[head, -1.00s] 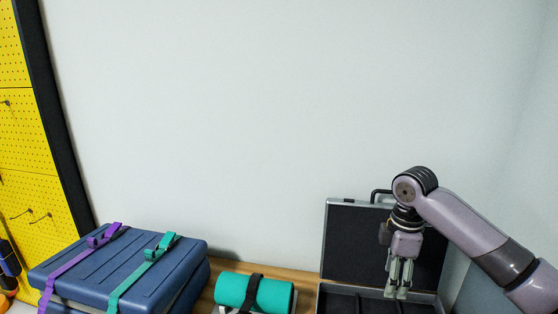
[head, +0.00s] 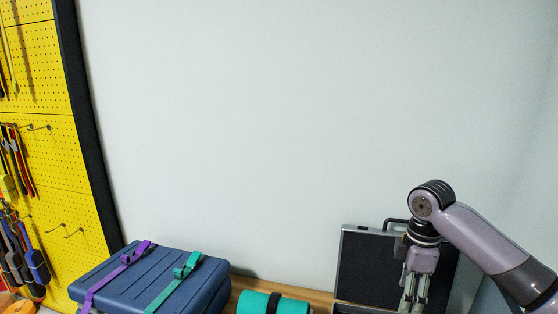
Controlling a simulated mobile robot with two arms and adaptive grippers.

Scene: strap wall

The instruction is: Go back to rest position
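My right gripper (head: 413,302) comes in from the right and points down in front of the open black case (head: 368,262). Its fingers look close together, but their tips are near the bottom edge and I cannot tell whether they are open or shut. I see nothing held in it. My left gripper is not in view.
A blue case (head: 165,278) with a purple strap (head: 120,270) and a green strap (head: 177,279) lies on the wooden table (head: 320,297). A teal roll (head: 290,306) with a black band is beside it. A yellow pegboard (head: 45,150) with tools stands left. The wall above is clear.

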